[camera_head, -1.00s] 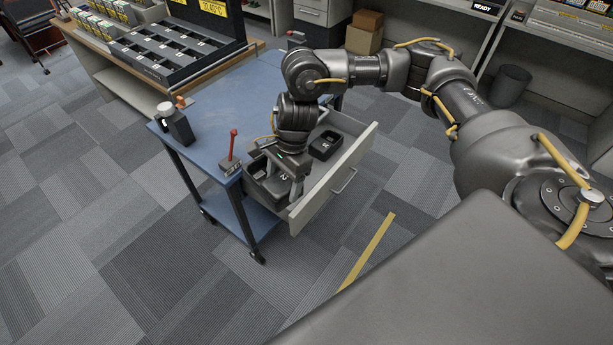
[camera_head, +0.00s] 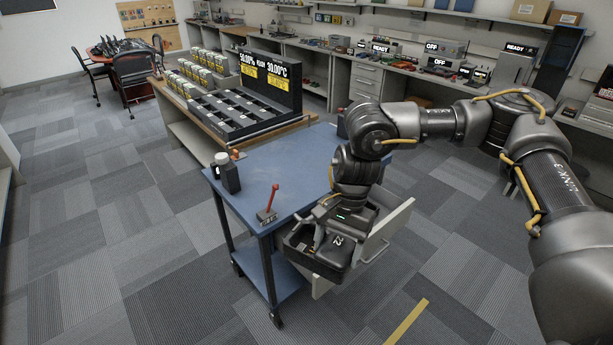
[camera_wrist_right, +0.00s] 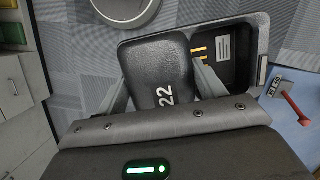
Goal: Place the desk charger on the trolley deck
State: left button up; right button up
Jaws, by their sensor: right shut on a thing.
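The desk charger (camera_head: 322,262) is a black box with a raised block marked 22 and an open pocket. My right gripper (camera_head: 338,240) is shut on the raised block and holds the charger above the open drawer (camera_head: 388,228), beside the trolley. The right wrist view shows a finger on each side of the block of the charger (camera_wrist_right: 158,68), with gold contacts in the pocket. The trolley deck (camera_head: 275,165) is a blue top to the left of the gripper. The forearm hides part of the deck and drawer. My left gripper is out of view.
On the deck's near corner stands a small base with a red lever (camera_head: 270,203). A dark device with a white-topped cylinder (camera_head: 226,172) stands at its left edge. A bench with a black slotted rack (camera_head: 235,112) adjoins behind. The deck's middle is clear.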

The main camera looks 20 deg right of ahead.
aim_at(293, 170)
jog(key=u, duration=0.2)
jog(key=k, duration=0.15)
jog(key=z, duration=0.6)
jog(key=i, duration=0.8)
jog(key=u, duration=0.5)
jog(key=i, duration=0.5)
jog(key=u, duration=0.4)
